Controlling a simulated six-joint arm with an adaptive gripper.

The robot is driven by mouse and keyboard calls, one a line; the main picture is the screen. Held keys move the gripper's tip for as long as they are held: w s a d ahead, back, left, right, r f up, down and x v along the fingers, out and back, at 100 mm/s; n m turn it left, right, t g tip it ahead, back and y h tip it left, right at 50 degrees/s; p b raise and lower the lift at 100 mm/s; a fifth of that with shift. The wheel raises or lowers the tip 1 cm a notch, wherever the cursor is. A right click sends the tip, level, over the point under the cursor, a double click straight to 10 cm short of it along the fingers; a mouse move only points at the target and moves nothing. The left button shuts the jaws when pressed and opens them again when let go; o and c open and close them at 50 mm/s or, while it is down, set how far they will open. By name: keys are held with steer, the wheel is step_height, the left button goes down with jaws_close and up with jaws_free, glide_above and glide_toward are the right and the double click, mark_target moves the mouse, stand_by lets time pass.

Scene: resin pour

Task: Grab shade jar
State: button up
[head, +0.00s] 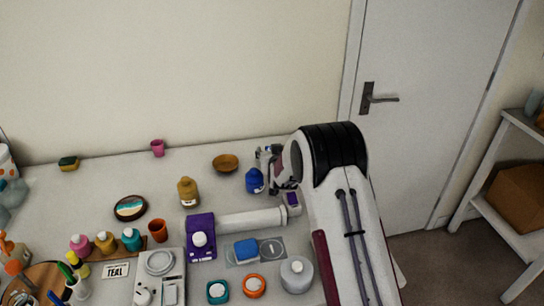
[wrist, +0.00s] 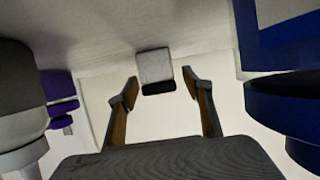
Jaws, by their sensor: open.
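Pink (head: 80,244), yellow (head: 105,242) and teal (head: 131,239) jars stand in a row on a wooden strip at the left of the table, behind a card reading "TEAL" (head: 116,270). Which one is the shade jar is not marked beyond that card. My gripper (head: 268,170) is at the back right, far from these jars and close beside a blue bottle (head: 254,182). In the wrist view my fingers (wrist: 160,85) are apart, with a small grey-white block (wrist: 155,65) seen between the tips. Whether it touches them I cannot tell. The three jars do not show there.
A blue object (wrist: 295,100) fills the wrist view's right edge; a purple one (wrist: 60,90) is at left. A purple device (head: 201,240), white roll (head: 252,219), amber bottle (head: 188,191) and orange cup (head: 158,231) stand between gripper and jars. The table's back is mostly clear.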

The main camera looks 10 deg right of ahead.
stand_by(0.4)
steer(key=c, duration=1.2)
steer(key=shift+c, duration=0.2)
steer(key=shift+r, duration=0.1)
steer(key=shift+r, duration=5)
